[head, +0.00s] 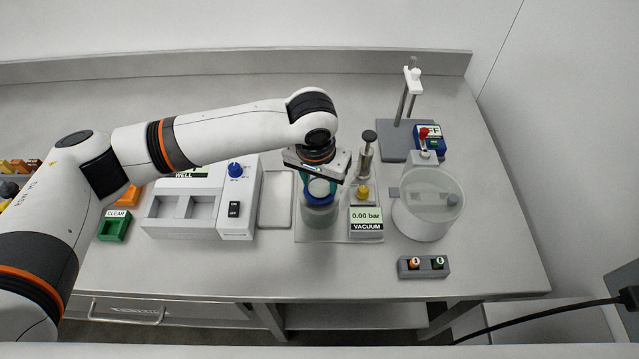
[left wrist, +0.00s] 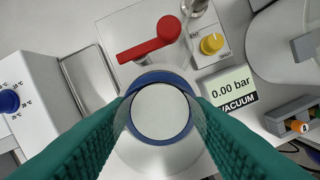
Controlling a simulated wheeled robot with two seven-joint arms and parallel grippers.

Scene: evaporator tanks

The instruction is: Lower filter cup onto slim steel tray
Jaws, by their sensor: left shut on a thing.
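The filter cup shows in the left wrist view as a blue rim around a pale round top (left wrist: 160,113), between my teal fingers. My left gripper (head: 319,186) is shut on it, pointing down over the vacuum station; the fingers lie on both sides of the cup. In the head view the filter cup (head: 320,190) is partly covered by the gripper. A clear cylindrical vessel (head: 320,216) shows just below it; I cannot tell whether they touch. The slim steel tray (head: 276,199) lies flat and empty just left of the vacuum station; it also shows in the left wrist view (left wrist: 90,82).
The vacuum station has a gauge reading 0.00 bar (head: 366,217), a yellow knob (head: 362,191) and a red lever (left wrist: 150,45). A white heated-well unit (head: 237,200) borders the tray on the left. A clear round tank (head: 428,208) stands at right.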

